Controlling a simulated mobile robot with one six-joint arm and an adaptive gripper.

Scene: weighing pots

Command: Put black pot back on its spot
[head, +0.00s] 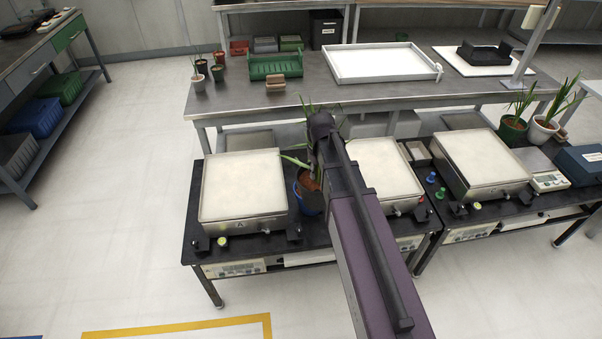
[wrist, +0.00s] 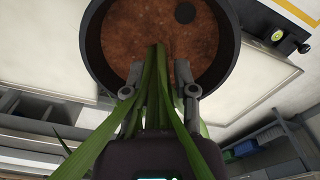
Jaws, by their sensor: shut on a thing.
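The black pot (wrist: 92,52) holds brown soil and a plant with long green leaves, and it fills the top middle of the wrist view. In the head view my arm hides the fingers. A pot of brown soil (head: 311,180) shows beside my arm, between the left and middle scales, with a blue edge low down. The arm hides part of it, and I cannot tell what lies under it.
A left scale (head: 243,186), a middle scale (head: 378,172) and a right scale (head: 482,162) have empty pale plates. Behind, a bench holds a white tray (head: 384,62) and a green crate (head: 276,65).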

